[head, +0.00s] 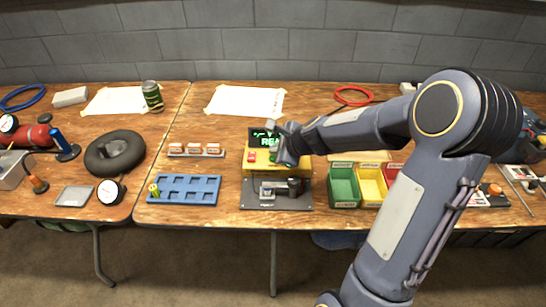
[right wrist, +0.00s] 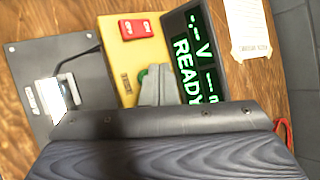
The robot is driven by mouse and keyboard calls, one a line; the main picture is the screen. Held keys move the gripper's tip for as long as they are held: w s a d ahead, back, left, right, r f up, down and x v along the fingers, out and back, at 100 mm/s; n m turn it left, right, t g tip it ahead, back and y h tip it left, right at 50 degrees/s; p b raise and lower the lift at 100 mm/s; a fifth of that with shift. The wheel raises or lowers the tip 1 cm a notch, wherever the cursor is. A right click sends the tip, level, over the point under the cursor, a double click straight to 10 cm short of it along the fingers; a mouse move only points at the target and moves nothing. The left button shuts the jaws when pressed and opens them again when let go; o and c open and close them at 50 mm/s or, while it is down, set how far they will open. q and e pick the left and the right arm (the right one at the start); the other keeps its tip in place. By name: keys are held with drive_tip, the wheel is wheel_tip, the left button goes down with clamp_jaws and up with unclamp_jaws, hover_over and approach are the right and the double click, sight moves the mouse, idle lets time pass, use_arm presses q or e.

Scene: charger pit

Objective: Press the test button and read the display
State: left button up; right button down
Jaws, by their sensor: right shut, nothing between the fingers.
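The tester (head: 250,170) is a yellow box on a grey plate, with a dark display (head: 258,136) at its back. In the right wrist view the display (right wrist: 187,60) shows green text, dashes with a V and "READY". A red switch (right wrist: 135,28) is on the yellow top (right wrist: 118,55). A green button (right wrist: 141,74) shows beside the fingertips, partly hidden by them. My right gripper (head: 280,159) is shut and empty, low over the yellow top; its fingers (right wrist: 157,86) are at the button. I cannot tell whether they touch it. My left gripper is not in view.
A cradle with metal parts (head: 268,190) sits on the plate's front. A blue tray (head: 200,183) with a yellow-green cell lies left; green (head: 343,184) and yellow bins stand right. Several white-and-orange items (head: 195,149) stand behind the tray. A can (head: 152,96) stands farther back.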

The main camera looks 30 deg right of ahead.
drive_tip(key=shift+f+b, duration=0.4)
drive_tip(key=shift+f+b, duration=0.4)
drive_tip(key=shift+b, duration=0.05)
idle(0.7)
drive_tip(key=shift+r, duration=0.1)
drive_tip(key=shift+r+p, duration=0.75)
drive_tip(key=shift+p, duration=0.1)
wheel_tip(320, 180, up, 5)
drive_tip(key=p, duration=0.5)
